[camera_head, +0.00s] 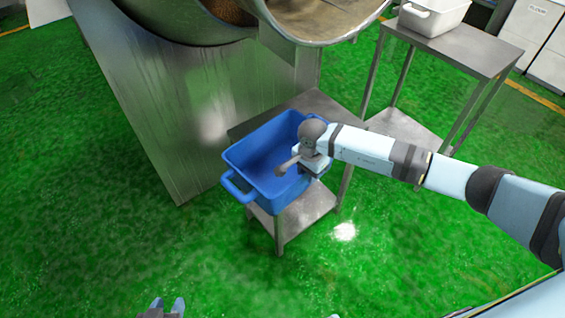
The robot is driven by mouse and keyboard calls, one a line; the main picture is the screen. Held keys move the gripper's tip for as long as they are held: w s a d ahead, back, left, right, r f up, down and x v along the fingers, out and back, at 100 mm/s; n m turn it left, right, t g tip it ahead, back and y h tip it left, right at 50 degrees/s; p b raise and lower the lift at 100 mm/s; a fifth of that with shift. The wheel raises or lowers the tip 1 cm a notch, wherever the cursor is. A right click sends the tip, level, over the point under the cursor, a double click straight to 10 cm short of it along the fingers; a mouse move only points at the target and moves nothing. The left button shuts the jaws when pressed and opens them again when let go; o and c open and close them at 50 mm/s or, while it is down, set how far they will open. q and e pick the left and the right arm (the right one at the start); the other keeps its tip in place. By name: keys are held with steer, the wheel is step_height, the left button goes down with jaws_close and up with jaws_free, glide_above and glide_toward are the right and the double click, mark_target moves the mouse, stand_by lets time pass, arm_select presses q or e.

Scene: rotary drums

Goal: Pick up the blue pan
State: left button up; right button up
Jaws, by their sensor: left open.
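The blue pan (252,178) is a deep rectangular tub. It sits upright on a small steel stand below the drum mouth, with one handle loop facing the lower left. My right arm reaches in from the right, and my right gripper (299,168) is at the pan's right end, over its rim. The gripper and wrist hide that end and its handle, so I cannot tell whether the jaws are closed on it. My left gripper (164,309) shows only its fingertips at the bottom edge, apart and empty, well away from the pan.
The steel stand (314,101) has a lower shelf. A large metal drum (318,22) and its steel housing (180,110) stand close behind and to the left. A second steel table (470,50) at the upper right holds a white pan (432,17). Green floor in front is clear.

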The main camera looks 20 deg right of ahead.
jaws_close()
